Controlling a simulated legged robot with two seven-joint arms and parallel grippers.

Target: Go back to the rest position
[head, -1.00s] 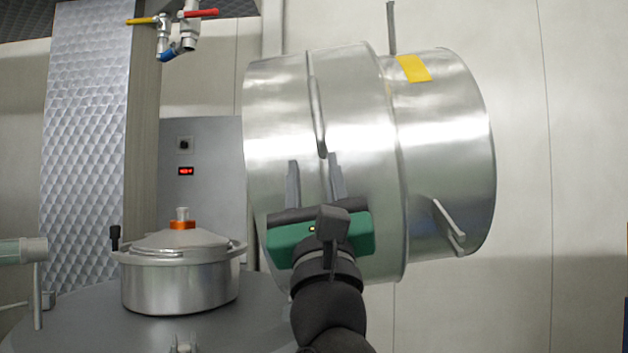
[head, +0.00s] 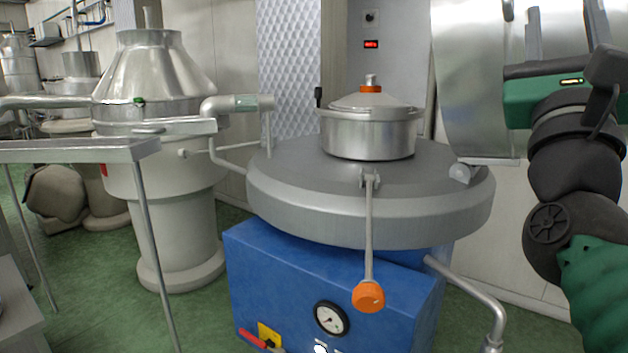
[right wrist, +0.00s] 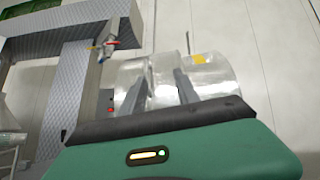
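My right gripper (head: 563,22) is raised at the upper right of the head view, its green hand on my dark arm. I cannot tell how far the fingers are from the drum. My left gripper is in neither view.
A round grey machine top (head: 275,185) on a blue base (head: 265,275) stands ahead, carrying a lidded steel pot (head: 370,137). A lever with an orange knob (head: 369,296) hangs in front. A metal table (head: 80,150) and cone-topped vessel (head: 150,65) are left. Green floor shows between.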

